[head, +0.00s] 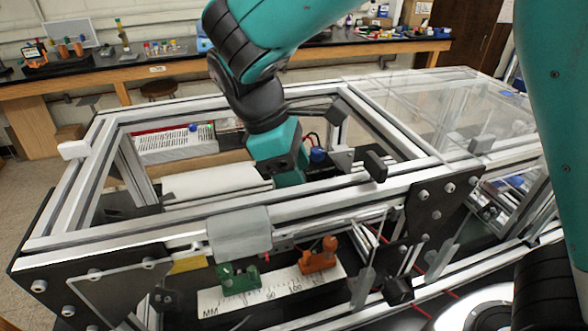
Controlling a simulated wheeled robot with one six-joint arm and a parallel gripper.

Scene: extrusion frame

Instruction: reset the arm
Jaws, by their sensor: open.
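My arm comes in from the top right and bends down over the near, open-topped bay of the extrusion frame (130,240). Its teal wrist end reaches down inside the frame's opening. My gripper (357,138) seems to point right from the wrist, with two dark finger ends well apart, one near the far rail and one over the front rail. Nothing shows between them. The wrist hides part of the gripper body, so its exact height above the rails is hard to tell.
A white cylinder (212,181) and a white slotted box (175,145) lie inside the frame. A ruler (270,291) with a green clamp (238,279) and an orange clamp (320,256) is at the front. Clear panels (430,100) cover the right bay. A cluttered bench (100,80) stands behind.

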